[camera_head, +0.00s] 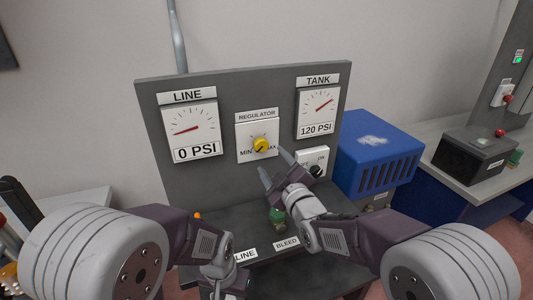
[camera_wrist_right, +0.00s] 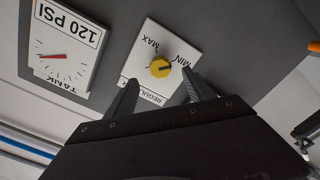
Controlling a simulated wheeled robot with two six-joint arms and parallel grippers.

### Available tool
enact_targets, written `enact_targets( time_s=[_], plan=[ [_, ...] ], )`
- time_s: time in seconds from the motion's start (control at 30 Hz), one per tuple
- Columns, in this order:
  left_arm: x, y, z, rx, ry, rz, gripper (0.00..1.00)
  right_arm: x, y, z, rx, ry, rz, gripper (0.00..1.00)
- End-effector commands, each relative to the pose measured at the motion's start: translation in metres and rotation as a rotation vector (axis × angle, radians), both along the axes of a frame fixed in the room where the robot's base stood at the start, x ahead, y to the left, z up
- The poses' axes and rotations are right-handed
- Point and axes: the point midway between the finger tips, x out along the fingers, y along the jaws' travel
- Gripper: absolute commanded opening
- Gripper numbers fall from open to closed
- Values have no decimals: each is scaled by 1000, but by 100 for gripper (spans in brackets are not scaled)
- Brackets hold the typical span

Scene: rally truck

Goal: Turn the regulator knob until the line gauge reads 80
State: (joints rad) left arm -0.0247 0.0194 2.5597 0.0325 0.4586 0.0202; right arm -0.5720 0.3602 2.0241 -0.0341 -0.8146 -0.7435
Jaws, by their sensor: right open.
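The yellow regulator knob (camera_head: 261,145) sits on a white plate marked MIN and MAX, its dark mark pointing down-left toward MIN. The line gauge (camera_head: 190,130) reads 0 PSI. My right gripper (camera_head: 276,168) is open and empty, just below and right of the knob in the head view. In the right wrist view the knob (camera_wrist_right: 160,68) shows beyond and between the two open fingertips (camera_wrist_right: 162,82), with no visible contact. My left arm's wrist (camera_head: 217,270) is low in the head view; its finger opening cannot be made out.
The tank gauge (camera_head: 318,112) reads 120 PSI. An ON switch plate (camera_head: 312,160) is partly behind my right gripper. A blue box (camera_head: 380,148) stands right of the grey panel (camera_head: 215,88). LINE and BLEED labels (camera_head: 287,243) mark the shelf below.

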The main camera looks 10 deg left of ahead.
Motion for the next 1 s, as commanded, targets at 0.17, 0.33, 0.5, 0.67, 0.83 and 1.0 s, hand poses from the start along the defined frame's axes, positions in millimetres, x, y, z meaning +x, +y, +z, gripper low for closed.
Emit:
enact_targets(
  time_s=[0.17,0.33,0.5,0.67,0.83,1.0],
  plan=[
    [0,0,11,0,0,0,36,18,12,4,-1,1,-1,62],
    [0,0,25,0,0,0,36,49,32,4,0,1,-2,62],
    [0,0,32,0,0,0,36,69,45,2,0,1,-2,62],
    [0,0,33,0,0,0,36,75,49,1,0,1,-2,62],
    [0,0,33,0,0,0,36,75,49,0,0,1,-2,62],
    [0,0,33,0,0,0,36,75,49,0,0,1,-2,20]
  ],
)
